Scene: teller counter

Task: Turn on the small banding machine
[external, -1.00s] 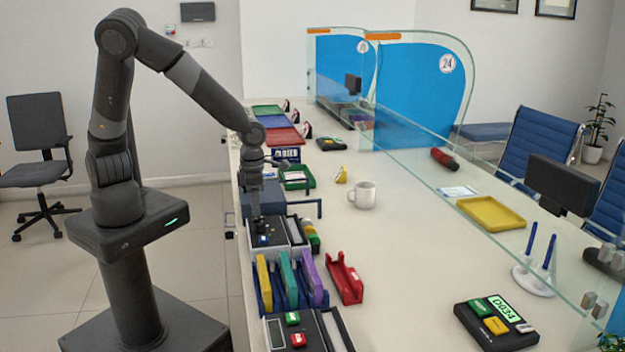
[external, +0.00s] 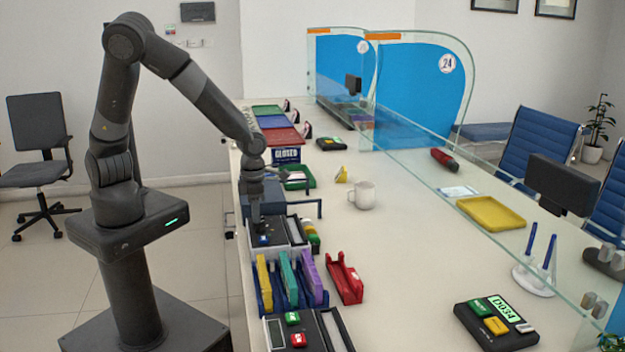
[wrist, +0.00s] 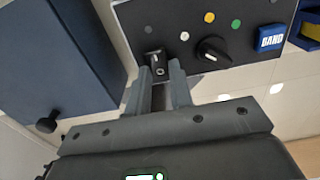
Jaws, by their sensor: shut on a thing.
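The small banding machine (external: 293,230) stands near the counter's left edge, with a dark control panel. In the wrist view its panel (wrist: 235,15) carries a blue BAND button (wrist: 270,38), a black rotary knob (wrist: 212,51), white, yellow and green dots, and a small black toggle switch (wrist: 155,58). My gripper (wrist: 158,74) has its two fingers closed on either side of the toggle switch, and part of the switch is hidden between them. In the external view my gripper (external: 256,226) is down at the panel, and its fingertips are hard to make out.
A larger machine (external: 320,330) with green and red buttons stands nearer the camera. Between them is a rack with yellow, teal and purple holders (external: 287,278), beside a red holder (external: 345,280). A dark blue box (wrist: 55,70) is close to my gripper. A white mug (external: 364,195) stands right.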

